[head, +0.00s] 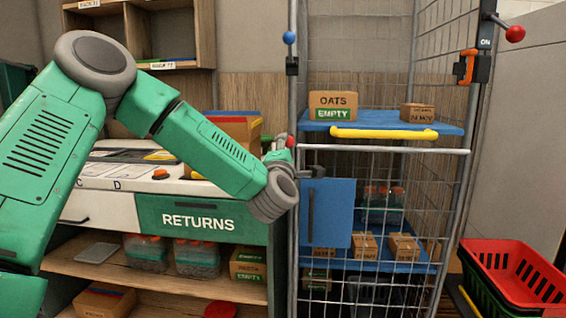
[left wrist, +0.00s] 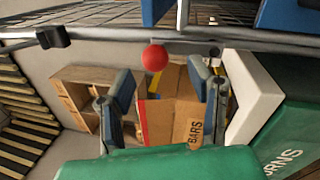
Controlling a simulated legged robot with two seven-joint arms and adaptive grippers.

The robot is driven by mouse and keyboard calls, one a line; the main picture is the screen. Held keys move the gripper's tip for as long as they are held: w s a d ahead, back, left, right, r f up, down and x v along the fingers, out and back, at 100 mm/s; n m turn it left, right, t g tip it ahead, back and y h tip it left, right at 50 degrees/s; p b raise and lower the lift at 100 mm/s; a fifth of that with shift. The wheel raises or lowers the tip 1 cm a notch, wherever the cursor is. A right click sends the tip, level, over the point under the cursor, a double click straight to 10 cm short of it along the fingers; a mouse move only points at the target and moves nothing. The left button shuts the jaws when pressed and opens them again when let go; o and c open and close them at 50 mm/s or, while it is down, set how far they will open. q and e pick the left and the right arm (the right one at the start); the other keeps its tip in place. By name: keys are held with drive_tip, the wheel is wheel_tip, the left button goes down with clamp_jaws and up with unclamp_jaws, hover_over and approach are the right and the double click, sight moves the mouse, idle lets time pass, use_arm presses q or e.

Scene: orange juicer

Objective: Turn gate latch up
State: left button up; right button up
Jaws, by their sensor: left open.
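The wire cage's gate has a white top bar (head: 385,149) and a blue panel (head: 328,212). A red ball knob (head: 290,141), which may be the gate latch, shows at the cage's left post, partly behind my left gripper (head: 283,158). In the left wrist view the red knob (left wrist: 155,57) lies between and just beyond the fingertips of my left gripper (left wrist: 160,95). The fingers are wide apart and hold nothing. I cannot tell whether they touch the knob. My right gripper is not in view.
A blue ball knob (head: 289,38) sits higher on the left post. Another red knob (head: 515,34) is on the right post. The cage's blue shelf (head: 385,124) holds cartons. The returns counter (head: 200,220) stands close at left.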

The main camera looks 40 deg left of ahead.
use_arm(q)
drive_tip(key=v, duration=0.7)
drive_tip(key=shift+s, duration=0.25)
drive_tip(key=shift+f, duration=0.15)
drive_tip(key=s+d+f+m+g+h+p, duration=0.1)
drive_tip(key=s+d+f+m+g+h, duration=0.25)
drive_tip(key=f, duration=0.55)
drive_tip(key=s+d+f+m+h+p, duration=0.1)
drive_tip(key=d+f+m+h, duration=0.2)
drive_tip(key=d+f+m, duration=0.35)
drive_tip(key=s+d+f+m+g+h+p, duration=0.1)
drive_tip(key=s+d+f+m+g+h, duration=0.15)
drive_tip(key=f+m, duration=0.6)
drive_tip(key=s+d+f+m+g, duration=0.1)
drive_tip(key=s+f+m+g, duration=0.2)
drive_tip(key=s+f, duration=0.3)
drive_tip(key=s+f+m+g+h+p, duration=0.1)
drive_tip(key=s+f+m+g, duration=0.2)
drive_tip(key=s, duration=0.9)
drive_tip(key=s+d+f+m+g, duration=0.1)
drive_tip(key=s+f+m+g, duration=0.2)
drive_tip(key=s+f, duration=0.6)
drive_tip(key=shift+s+d+f+g+h+p, duration=0.2)
drive_tip(key=shift+s+d+g+h+p, duration=0.15)
drive_tip(key=shift+s+g, duration=0.35)
